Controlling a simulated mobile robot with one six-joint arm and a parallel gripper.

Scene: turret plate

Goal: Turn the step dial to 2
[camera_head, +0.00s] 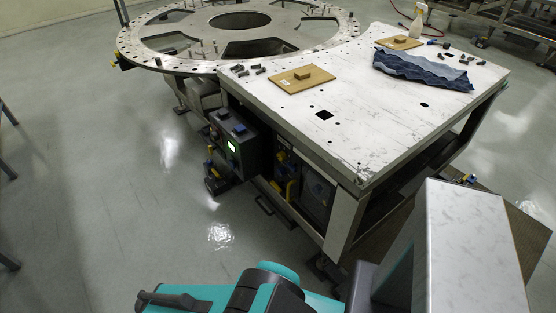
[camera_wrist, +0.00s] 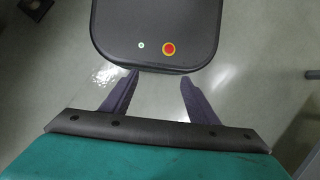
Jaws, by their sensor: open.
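A dark control box (camera_head: 234,143) with a lit green display hangs on the near left side of the white table. Small knobs and buttons show on it, but they are too small to tell which is the step dial or where it points. In the wrist view my gripper (camera_wrist: 158,88) is open, its two dark fingers spread apart with nothing between them. The control box does not show in the wrist view. In the head view my teal arm is at the bottom edge, well apart from the box, and the fingers cannot be made out.
The white table (camera_head: 375,120) carries wooden boards (camera_head: 290,86), a blue cloth (camera_head: 420,70), a spray bottle (camera_head: 419,20) and small metal parts. A large round turret plate (camera_head: 190,62) stands behind it. The grey floor (camera_head: 110,180) left of the box is open.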

